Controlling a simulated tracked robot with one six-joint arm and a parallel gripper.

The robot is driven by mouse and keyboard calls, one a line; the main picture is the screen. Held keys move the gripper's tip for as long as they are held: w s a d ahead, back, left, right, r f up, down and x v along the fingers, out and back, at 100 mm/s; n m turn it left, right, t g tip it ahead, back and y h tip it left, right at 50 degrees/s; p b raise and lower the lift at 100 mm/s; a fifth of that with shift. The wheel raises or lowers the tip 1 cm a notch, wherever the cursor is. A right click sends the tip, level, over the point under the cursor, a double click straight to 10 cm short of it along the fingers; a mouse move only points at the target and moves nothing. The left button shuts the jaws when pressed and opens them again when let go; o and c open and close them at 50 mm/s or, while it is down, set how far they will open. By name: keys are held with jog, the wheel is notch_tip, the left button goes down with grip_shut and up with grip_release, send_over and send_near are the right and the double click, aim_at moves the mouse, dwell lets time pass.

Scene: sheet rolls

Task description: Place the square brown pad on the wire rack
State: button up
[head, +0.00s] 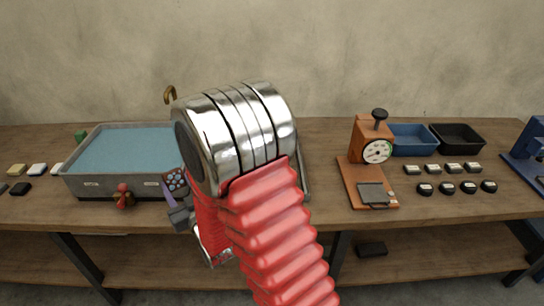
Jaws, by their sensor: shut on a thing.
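My gripper (178,208) shows only in part, as dark grey and purple pieces at the left of my red arm, in front of the right end of the basin. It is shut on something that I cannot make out. A small dark piece with several pale and red dots (175,180) shows right beside it; I cannot tell whether it is held. I cannot pick out the square brown pad. A narrow metal edge (304,178) shows to the right of my arm; it may belong to the wire rack, most of which would be hidden.
A grey basin of water (110,183) with a red tap (124,196) stands at left. Small light and dark blocks (37,169) lie left of it. An orange dial press (371,140), blue tray (412,140), black tray (458,138) and several small dark pieces (447,188) stand right.

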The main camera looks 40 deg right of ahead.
jog(key=shift+d+r, duration=0.1)
jog(key=shift+d, duration=0.25)
jog(key=shift+d+r+g+h, duration=0.15)
jog(key=shift+d+g+h, duration=0.2)
jog(key=shift+d, duration=0.2)
jog(key=d+r+m+g+h, duration=0.2)
jog(key=d+r+g, duration=0.15)
jog(key=d, duration=0.65)
jog(key=d+r+m+g+h, duration=0.2)
jog(key=d+r, duration=0.3)
jog(key=d, duration=0.5)
jog(key=s+d+f+m+g, duration=0.25)
jog(key=s+d, duration=0.25)
jog(key=d, duration=0.5)
jog(key=s+a+f+g+y, duration=0.1)
jog(key=s+a+f+g, duration=0.2)
jog(key=s, duration=0.9)
notch_tip(320, 180, down, 4)
jog(key=shift+r+g, duration=0.15)
jog(key=shift+g, duration=1)
jog(key=shift+m+y, duration=0.25)
